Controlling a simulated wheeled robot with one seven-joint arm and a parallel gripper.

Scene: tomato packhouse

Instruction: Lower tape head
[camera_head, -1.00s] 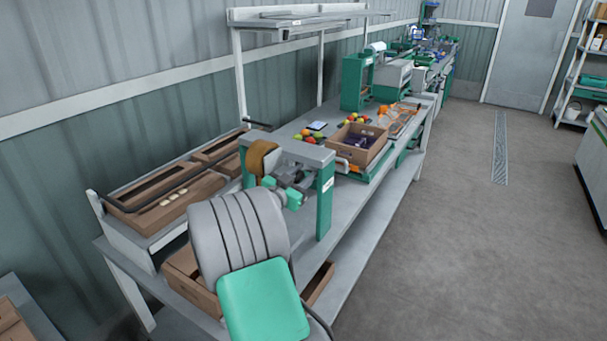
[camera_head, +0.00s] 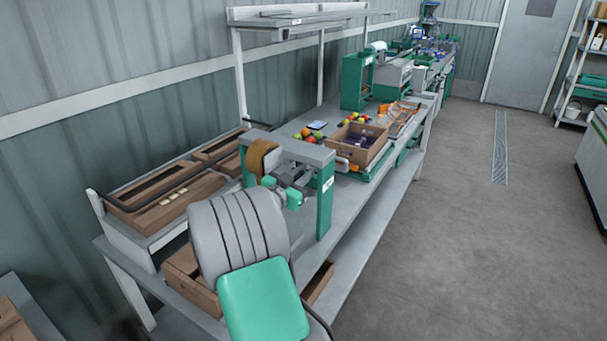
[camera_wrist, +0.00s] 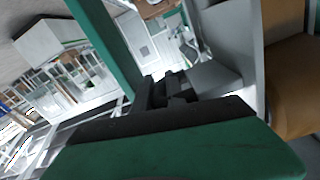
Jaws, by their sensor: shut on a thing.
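The taping machine is a portal with green posts and a grey crossbeam (camera_head: 305,153) over the near end of the bench. The tape head (camera_head: 280,172) hangs under the beam, with a brown tape roll (camera_head: 263,157) at its left. My arm reaches in from the front, and its green and grey end is at the head, partly covering it. In the wrist view my gripper (camera_wrist: 172,88) shows as dark fingers, closed against a grey part of the tape head (camera_wrist: 215,78). The exact grip point is hidden. The brown roll (camera_wrist: 292,85) fills the right edge there.
A brown carton (camera_head: 358,150) stands on the bench behind the portal, with coloured tomatoes around it. Flat cartons (camera_head: 180,192) lie on a rack at the left. A corrugated wall borders the bench; the floor (camera_head: 450,230) at right is clear.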

